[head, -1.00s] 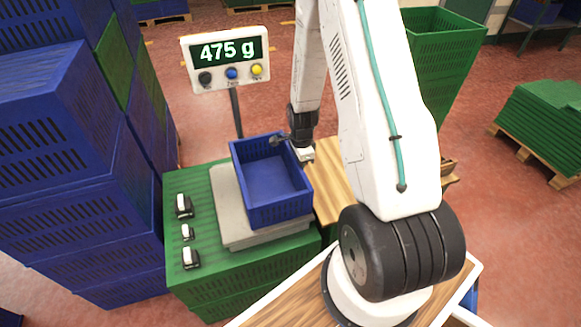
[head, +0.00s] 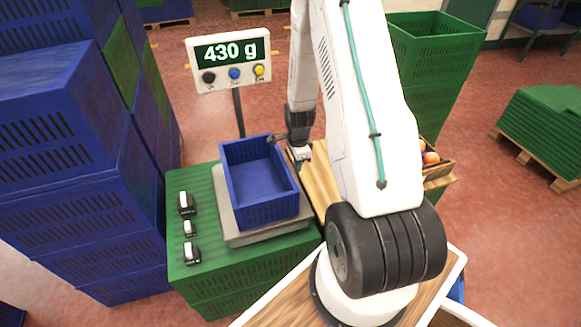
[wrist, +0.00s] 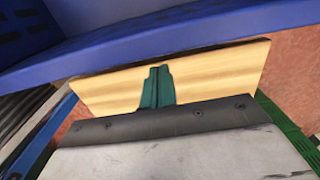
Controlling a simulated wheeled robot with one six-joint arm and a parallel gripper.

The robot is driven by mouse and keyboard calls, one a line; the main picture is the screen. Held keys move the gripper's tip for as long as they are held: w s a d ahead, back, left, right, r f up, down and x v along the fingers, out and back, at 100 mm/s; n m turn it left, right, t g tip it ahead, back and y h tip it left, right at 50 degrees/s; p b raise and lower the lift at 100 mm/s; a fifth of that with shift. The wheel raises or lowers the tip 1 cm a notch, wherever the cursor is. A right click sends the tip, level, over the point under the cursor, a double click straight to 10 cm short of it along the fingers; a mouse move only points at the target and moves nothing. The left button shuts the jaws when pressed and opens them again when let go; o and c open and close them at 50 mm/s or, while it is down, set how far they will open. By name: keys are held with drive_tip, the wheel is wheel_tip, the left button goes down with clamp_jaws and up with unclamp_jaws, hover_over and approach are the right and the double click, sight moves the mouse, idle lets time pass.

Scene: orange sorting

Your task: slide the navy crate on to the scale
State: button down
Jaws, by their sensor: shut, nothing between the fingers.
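The empty navy crate (head: 262,212) sits upright on the grey plate of the scale (head: 232,234), on the green stand, in the head view. The scale's display (head: 230,52) reads 430 g. My gripper (head: 298,160) is low at the crate's right side, outside it. In the wrist view the teal fingers (wrist: 157,75) are shut with nothing between them. The crate's blue wall (wrist: 190,38) crosses the top of that view, just beyond the fingertips. I cannot tell whether they touch it.
Black-and-white devices (head: 187,203) lie on the green stand (head: 190,275) left of the scale. Tall blue crate stacks (head: 70,200) stand at the left. A wooden surface (head: 325,180) lies right of the scale, with oranges (head: 431,158) in a wooden box behind my arm.

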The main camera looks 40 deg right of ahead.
wheel_tip(320, 180, up, 10)
drive_tip(key=shift+d, duration=0.25)
drive_tip(key=shift+s, duration=0.1)
drive_tip(key=s+a+r+n, duration=1.1)
drive_tip(key=a+r, duration=0.1)
drive_tip(key=r, duration=0.3)
drive_tip(key=s+a+r+n+t, duration=0.1)
drive_tip(key=s+a+r+n, duration=1)
drive_tip(key=r, duration=0.4)
drive_tip(key=shift+a+n, duration=0.4)
drive_tip(key=shift+a, duration=0.2)
idle(0.4)
